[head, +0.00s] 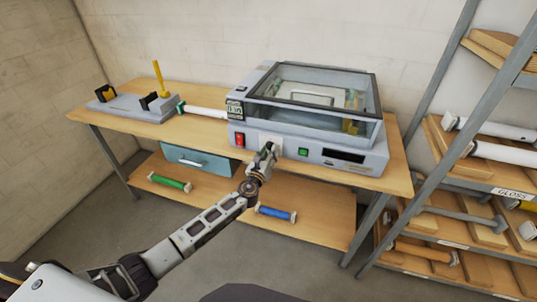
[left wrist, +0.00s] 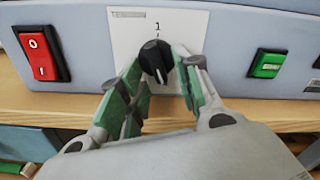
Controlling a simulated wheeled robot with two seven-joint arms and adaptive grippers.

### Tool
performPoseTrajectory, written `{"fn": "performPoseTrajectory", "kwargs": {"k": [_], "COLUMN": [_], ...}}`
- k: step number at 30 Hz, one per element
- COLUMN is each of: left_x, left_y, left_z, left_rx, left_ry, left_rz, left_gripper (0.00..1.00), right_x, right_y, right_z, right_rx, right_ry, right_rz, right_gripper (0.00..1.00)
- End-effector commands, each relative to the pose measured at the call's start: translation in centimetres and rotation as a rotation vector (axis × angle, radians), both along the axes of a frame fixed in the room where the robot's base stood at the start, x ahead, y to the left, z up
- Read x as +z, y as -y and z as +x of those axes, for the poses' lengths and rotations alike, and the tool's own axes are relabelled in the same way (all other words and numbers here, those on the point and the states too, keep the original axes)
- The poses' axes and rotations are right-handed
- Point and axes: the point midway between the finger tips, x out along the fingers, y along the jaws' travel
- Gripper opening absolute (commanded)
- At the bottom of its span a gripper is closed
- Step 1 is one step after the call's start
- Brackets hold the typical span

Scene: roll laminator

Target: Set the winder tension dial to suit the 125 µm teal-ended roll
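The winder tension dial (left wrist: 155,58) is a black knob on a white plate (left wrist: 125,35) on the laminator front. In the head view the left gripper (head: 268,152) is at the laminator (head: 232,143) front and hides the dial. My right gripper is not in view.
A red switch (left wrist: 40,52) is left of the dial and a green button (left wrist: 268,64) is right of it. A grey stand (head: 130,110) is on the bench's left. Green (head: 169,182) and blue (head: 275,214) rolls lie on the lower shelf. A rack (head: 480,180) stands right.

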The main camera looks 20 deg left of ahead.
Motion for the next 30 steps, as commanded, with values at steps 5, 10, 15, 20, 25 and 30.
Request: {"fn": "performPoseTrajectory", "kwargs": {"k": [5, 10, 15, 20, 25, 30], "left_x": [0.1, 0.1, 0.0, 0.0, 0.0, 0.0], "left_y": [0.0, 0.0, -0.1, -0.1, -0.2, -0.2], "left_z": [0.0, -0.2, -0.9, -2.2, -3.8, -5.4], "left_rx": [0.000, 0.000, 0.000, 0.001, 0.000, 0.000], "left_ry": [0.001, 0.001, 0.001, 0.000, 0.000, 0.000], "left_rz": [-0.001, -0.001, -0.002, -0.002, 0.000, 0.000], "left_gripper": [0.33, 0.33, 0.33, 0.33, 0.33, 0.33], "right_x": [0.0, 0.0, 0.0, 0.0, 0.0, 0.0], "right_y": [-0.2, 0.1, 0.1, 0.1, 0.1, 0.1], "right_z": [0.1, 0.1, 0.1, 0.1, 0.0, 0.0], "right_rx": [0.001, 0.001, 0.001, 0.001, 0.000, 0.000], "right_ry": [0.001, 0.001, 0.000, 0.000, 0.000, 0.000], "right_rz": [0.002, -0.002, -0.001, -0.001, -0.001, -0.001], "right_gripper": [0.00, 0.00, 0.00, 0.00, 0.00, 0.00]}}
